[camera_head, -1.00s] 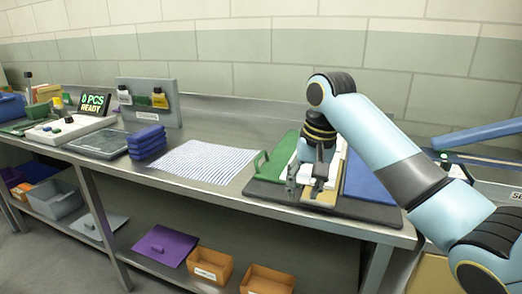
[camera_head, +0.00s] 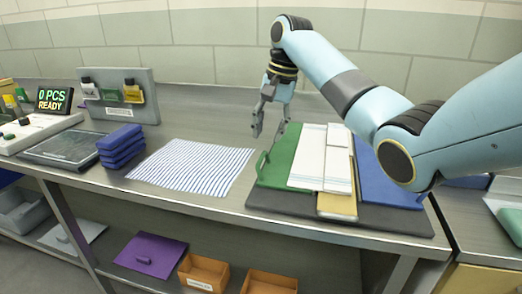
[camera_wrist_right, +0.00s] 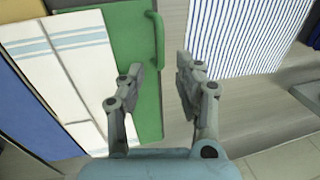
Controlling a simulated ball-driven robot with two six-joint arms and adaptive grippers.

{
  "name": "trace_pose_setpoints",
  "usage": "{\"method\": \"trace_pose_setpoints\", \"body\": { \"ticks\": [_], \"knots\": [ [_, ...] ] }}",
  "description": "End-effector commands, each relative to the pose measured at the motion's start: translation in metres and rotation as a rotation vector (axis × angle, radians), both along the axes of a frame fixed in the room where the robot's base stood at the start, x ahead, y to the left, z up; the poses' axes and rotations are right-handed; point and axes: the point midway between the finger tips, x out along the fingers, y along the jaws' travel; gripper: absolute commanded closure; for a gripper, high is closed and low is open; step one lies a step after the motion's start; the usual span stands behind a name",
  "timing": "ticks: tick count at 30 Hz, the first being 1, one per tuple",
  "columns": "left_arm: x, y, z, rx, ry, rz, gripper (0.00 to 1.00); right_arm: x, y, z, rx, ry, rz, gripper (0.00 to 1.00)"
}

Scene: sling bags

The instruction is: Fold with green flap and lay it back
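The folding board has a dark grey base (camera_head: 380,222), a green flap (camera_head: 278,163) on the left, a blue flap (camera_head: 390,185) on the right and a tan panel (camera_head: 338,206) at the front. The green flap lies flat; its raised handle (camera_wrist_right: 157,35) shows in the right wrist view. A white cloth with thin blue-grey stripes (camera_head: 308,165) lies on the board, partly over the green flap, with a folded strip on its right. My right gripper (camera_head: 269,130) is open and empty, above the green flap's back left corner. My left gripper is out of view.
A blue-striped white sheet (camera_head: 192,165) lies flat left of the board. Further left are a stack of blue folded pieces (camera_head: 121,147), a dark tray (camera_head: 63,149) and a sign reading "0 PCS READY" (camera_head: 54,99). Bare table lies behind the sheet.

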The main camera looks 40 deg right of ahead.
Motion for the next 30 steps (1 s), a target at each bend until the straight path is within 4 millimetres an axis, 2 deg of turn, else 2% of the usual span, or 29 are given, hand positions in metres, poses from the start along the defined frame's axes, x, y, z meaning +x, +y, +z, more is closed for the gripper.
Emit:
{"method": "trace_pose_setpoints", "body": {
  "ticks": [1,4,9,14,21,22,30],
  "knots": [
    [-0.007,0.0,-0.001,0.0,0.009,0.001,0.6,0.001,0.002,-0.012,0.002,0.004,0.0,0.66],
    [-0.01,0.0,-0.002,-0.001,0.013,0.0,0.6,0.004,0.004,-0.032,0.001,0.004,0.0,0.66],
    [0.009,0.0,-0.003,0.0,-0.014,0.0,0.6,0.008,0.007,-0.055,0.0,0.002,-0.001,0.66],
    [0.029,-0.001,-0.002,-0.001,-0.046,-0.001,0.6,0.01,0.008,-0.064,-0.002,0.0,0.001,0.66],
    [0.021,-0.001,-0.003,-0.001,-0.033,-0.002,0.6,0.01,0.009,-0.065,-0.001,-0.001,0.001,0.66],
    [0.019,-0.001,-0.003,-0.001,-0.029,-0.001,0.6,0.01,0.009,-0.065,-0.001,-0.001,0.001,0.67],
    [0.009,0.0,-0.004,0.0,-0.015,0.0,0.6,0.01,0.008,-0.065,-0.001,-0.001,0.001,1.0]
  ]
}}
